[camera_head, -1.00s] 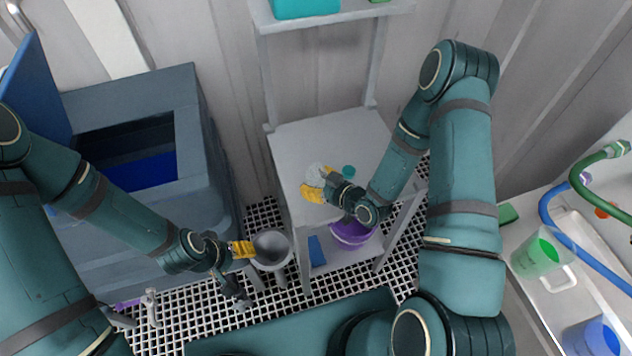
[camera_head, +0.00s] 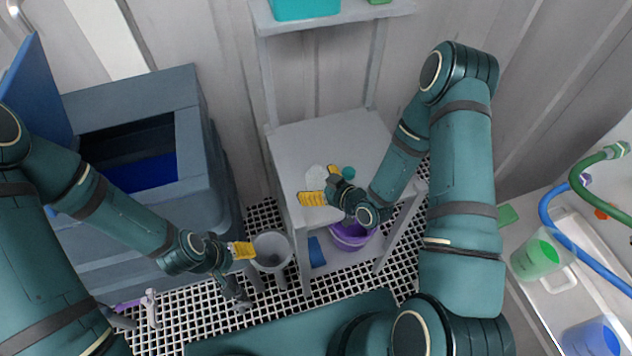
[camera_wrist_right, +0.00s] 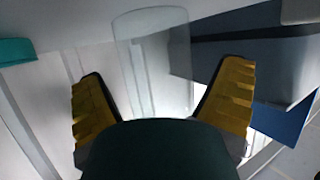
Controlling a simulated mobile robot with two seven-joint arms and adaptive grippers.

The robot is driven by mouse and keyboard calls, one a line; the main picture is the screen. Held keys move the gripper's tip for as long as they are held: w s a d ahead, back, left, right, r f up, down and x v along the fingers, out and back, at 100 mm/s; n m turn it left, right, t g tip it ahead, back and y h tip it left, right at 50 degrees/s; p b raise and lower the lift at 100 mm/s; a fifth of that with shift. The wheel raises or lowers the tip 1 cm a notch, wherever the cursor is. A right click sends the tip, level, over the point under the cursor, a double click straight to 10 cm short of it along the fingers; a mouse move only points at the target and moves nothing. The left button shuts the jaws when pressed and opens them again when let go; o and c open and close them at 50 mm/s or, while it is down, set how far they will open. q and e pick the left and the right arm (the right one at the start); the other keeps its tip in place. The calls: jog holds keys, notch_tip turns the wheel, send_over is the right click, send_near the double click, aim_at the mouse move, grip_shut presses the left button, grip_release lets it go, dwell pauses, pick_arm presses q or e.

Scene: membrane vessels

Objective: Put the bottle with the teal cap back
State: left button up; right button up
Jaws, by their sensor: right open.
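A small teal cap (camera_head: 348,172) shows on the grey stand's top, just behind my right gripper; whether a bottle is under it is hidden. A clear, colourless vessel (camera_head: 316,177) stands on the same top, at the fingers of my right gripper (camera_head: 321,186). In the right wrist view this see-through vessel (camera_wrist_right: 152,60) appears between and beyond the two yellow fingers (camera_wrist_right: 163,105), with a gap on both sides. My right gripper is open. My left gripper (camera_head: 242,250) hangs beside a grey bucket, and its opening is not clear.
The grey stand (camera_head: 295,140) has a purple bowl (camera_head: 352,236) and a blue item (camera_head: 316,251) on its lower shelf. A teal bin (camera_head: 305,8) sits on the shelf above. The grey bucket (camera_head: 271,250), a large blue-grey box (camera_head: 150,85) and a side counter with jugs (camera_head: 537,256) surround it.

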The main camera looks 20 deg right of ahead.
jog(key=v, duration=1.1)
jog(key=a+f+m+g+h, duration=0.1)
jog(key=a+f+m+g, duration=0.1)
jog(key=f+g, duration=0.1)
jog(key=s+a+f+m+g+h, duration=0.1)
jog(key=a+f+m+g, duration=0.1)
jog(key=shift+a+h, duration=0.1)
jog(key=shift+h, duration=0.2)
jog(key=s+a+m+g, duration=0.4)
jog(key=a, duration=0.1)
jog(key=shift+s+f+g+h, duration=0.3)
jog(key=shift+f, duration=0.2)
jog(key=shift+a, duration=0.15)
jog(key=shift+s+f, duration=0.1)
jog(key=shift+f, duration=0.25)
